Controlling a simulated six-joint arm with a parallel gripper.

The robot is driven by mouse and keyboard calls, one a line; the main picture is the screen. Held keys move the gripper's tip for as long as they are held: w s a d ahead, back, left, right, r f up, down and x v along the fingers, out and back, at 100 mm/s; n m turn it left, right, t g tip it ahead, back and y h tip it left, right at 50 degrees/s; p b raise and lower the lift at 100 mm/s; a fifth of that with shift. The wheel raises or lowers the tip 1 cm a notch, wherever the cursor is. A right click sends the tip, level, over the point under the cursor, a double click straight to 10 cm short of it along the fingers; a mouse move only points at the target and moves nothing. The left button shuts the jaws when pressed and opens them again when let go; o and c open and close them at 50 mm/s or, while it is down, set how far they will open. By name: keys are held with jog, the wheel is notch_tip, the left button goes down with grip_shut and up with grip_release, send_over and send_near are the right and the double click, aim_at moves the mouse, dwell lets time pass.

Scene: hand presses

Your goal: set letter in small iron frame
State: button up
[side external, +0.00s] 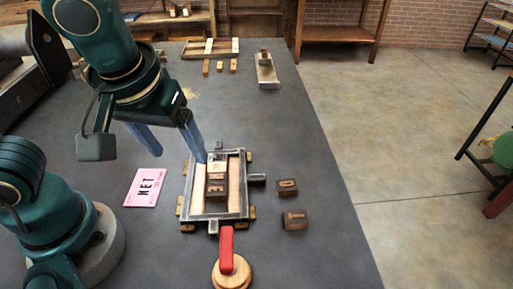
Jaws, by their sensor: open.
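The small iron frame (187,189) lies on the dark table, with pale wooden strips inside it. Letter blocks (216,188) sit in a column in its middle; the top of the column is partly behind my finger. Two loose letter blocks lie right of the frame, one upper (287,187) and one lower (294,220). A pink card (146,187) reading "NET" lies left of the frame. My gripper (181,157) is open, its blue fingers apart. Its right fingertip overlaps the frame's upper part in this view; I cannot tell whether it touches a block.
A red-handled tool on a round wooden base (231,274) stands just below the frame. A metal holder (267,72), small wooden pieces (220,67) and a wooden rack (211,49) lie at the back. The table right of the loose blocks is clear to its edge.

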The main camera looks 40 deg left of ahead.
jog(key=shift+s+a+r+m+t+h, duration=0.25)
jog(key=shift+s+a+m+t, duration=0.2)
jog(key=shift+a+m, duration=0.4)
jog(key=shift+s+a+r+m+t+h, duration=0.35)
jog(key=shift+a+m, duration=0.3)
jog(key=shift+m, duration=0.45)
jog(key=shift+s+a+r+m+t+h, duration=0.2)
jog(key=shift+s+a+m+t, duration=0.3)
jog(key=shift+a+m, duration=0.35)
